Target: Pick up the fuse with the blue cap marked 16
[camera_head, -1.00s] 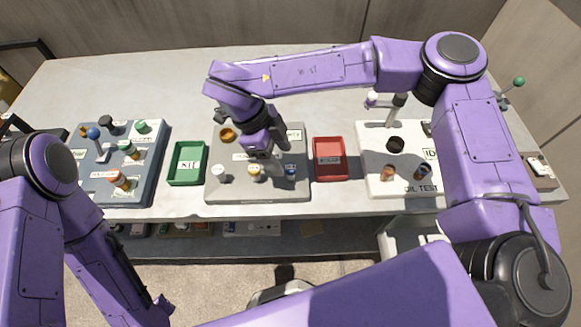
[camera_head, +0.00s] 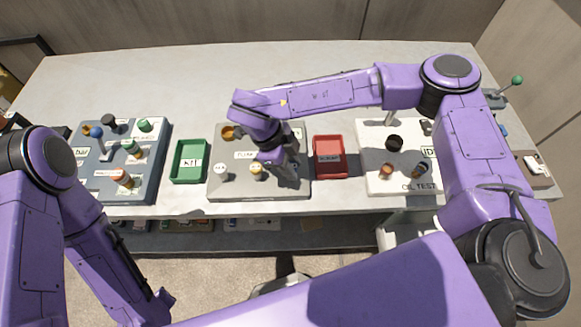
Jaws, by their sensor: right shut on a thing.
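The fuse board (camera_head: 232,189) is a grey panel in the middle of the bench. My right gripper (camera_head: 288,180) points down at the right end of that row, where the blue-capped fuse stood. It is shut on that fuse, which the gripper and wrist hide; whether it is clear of the board I cannot tell. The number on its cap cannot be read. My left arm hangs at the lower left, its gripper out of the picture.
A green tray (camera_head: 176,178) lies left of the board and a red tray (camera_head: 316,175) right of it. A blue-grey valve panel (camera_head: 90,185) stands at the far left. A white oil-test panel (camera_head: 375,155) stands at the right. The bench behind is clear.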

